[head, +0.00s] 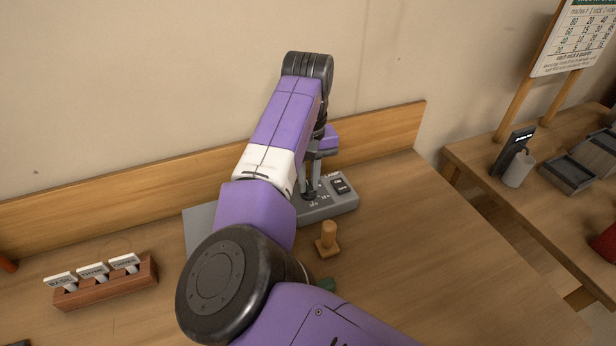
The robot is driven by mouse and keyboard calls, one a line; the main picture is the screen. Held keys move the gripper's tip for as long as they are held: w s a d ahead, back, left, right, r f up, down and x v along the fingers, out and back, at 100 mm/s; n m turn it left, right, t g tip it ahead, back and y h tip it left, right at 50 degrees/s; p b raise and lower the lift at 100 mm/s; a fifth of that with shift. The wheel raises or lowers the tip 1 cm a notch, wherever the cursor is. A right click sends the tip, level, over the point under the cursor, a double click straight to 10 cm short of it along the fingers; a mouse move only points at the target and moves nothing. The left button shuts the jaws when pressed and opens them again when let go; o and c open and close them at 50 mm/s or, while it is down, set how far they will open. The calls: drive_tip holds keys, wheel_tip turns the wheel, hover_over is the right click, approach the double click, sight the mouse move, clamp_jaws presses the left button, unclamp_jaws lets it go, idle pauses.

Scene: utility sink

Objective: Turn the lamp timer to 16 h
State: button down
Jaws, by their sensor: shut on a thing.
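The lamp timer (328,206) is a grey box on the wooden bench, with a "LAMP" label, a dark switch (340,186) at its right end and small hour marks on top. My gripper (309,190) points down over the left part of the box and is shut on the timer's dark knob. My purple arm hides much of the box's left side. The knob's pointer and most hour marks are hidden or too small to read, so I cannot tell its setting.
A small wooden peg on a base (327,240) stands just in front of the timer. A wooden holder with labelled tags (107,283) is at the left. A wooden backboard (385,128) runs behind the bench. The bench at the right is clear.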

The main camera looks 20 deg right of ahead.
drive_tip(key=m+p, duration=0.1)
drive_tip(key=m, duration=0.1)
drive_tip(key=m+p, duration=0.2)
drive_tip(key=shift+d+r, duration=0.1)
drive_tip(key=shift+r, duration=0.1)
drive_tip(key=m+p, duration=0.2)
drive_tip(key=m, duration=0.2)
drive_tip(key=shift+s+m, duration=0.1)
drive_tip(key=shift+m, duration=0.3)
drive_tip(key=m+p, duration=0.1)
drive_tip(key=m, duration=0.3)
drive_tip(key=shift+d+f+m+p, duration=0.1)
drive_tip(key=shift+m+p, duration=0.2)
drive_tip(key=shift+p, duration=0.05)
drive_tip(key=m, duration=0.4)
drive_tip(key=shift+s+p, duration=0.1)
drive_tip(key=shift+p, duration=0.3)
drive_tip(key=m, duration=0.8)
drive_tip(key=shift+s+m, duration=0.1)
drive_tip(key=shift+m, duration=0.2)
drive_tip(key=m, duration=0.4)
drive_tip(key=shift+b, duration=0.35)
drive_tip(key=m, duration=0.2)
drive_tip(key=m+b, duration=0.1)
drive_tip(key=m, duration=0.1)
drive_tip(key=shift+s+a+m, duration=0.1)
drive_tip(key=shift+a+m, duration=0.1)
drive_tip(key=shift+m, duration=0.1)
